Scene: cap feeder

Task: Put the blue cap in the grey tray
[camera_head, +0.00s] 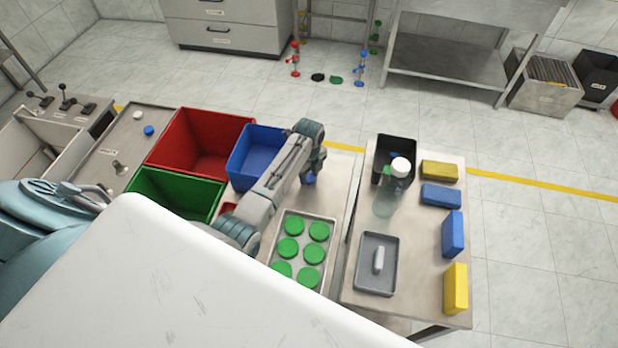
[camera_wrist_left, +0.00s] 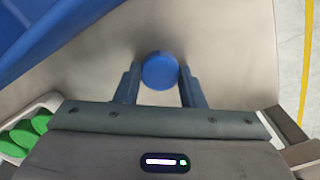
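A round blue cap (camera_wrist_left: 160,71) lies between the two fingertips of my left gripper (camera_wrist_left: 160,82) in the left wrist view. The fingers are apart, one on each side, very close to the cap's rim. I cannot tell whether they press on it. In the head view the same cap (camera_head: 310,179) shows below my left gripper (camera_head: 308,172), partly hidden by the arm. A dark grey tray (camera_head: 364,284) stands on the right table, with a pale oblong object (camera_head: 378,260) in it. A second blue cap (camera_head: 149,130) lies at the far left. My right gripper is out of view.
A light metal tray (camera_head: 333,232) holds several green caps. Red (camera_head: 200,140), green (camera_head: 175,195) and blue (camera_head: 255,150) bins stand left of the cap. On the right table (camera_head: 415,265) are a black bin (camera_head: 396,150), a clear bottle (camera_head: 388,200) and blue and yellow blocks.

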